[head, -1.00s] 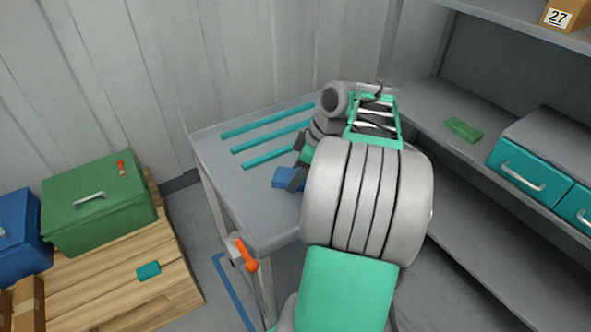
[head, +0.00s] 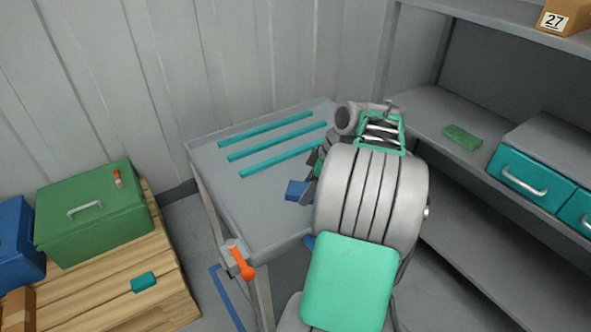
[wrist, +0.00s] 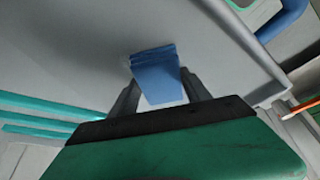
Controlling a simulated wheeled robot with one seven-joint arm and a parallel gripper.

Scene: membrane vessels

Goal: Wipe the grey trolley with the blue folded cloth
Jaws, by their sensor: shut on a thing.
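The grey trolley (head: 215,165) stands against the wall in the head view, with several teal strips on its top. Its grey top (wrist: 80,60) fills much of the wrist view. The blue folded cloth (wrist: 157,75) is between the two fingers of my gripper (wrist: 158,92), which is shut on it. In the head view the cloth (head: 297,190) shows at the trolley top, partly hidden by my arm. My gripper is mostly hidden there too. I cannot tell for sure whether the cloth touches the surface.
An orange-handled lever (head: 241,262) is at the trolley's front corner. A green case (head: 95,215) and a small teal block (head: 144,282) rest on a wooden pallet (head: 110,285) at left. Shelving (head: 470,215) at right holds teal drawers (head: 530,175) and a green block (head: 462,137).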

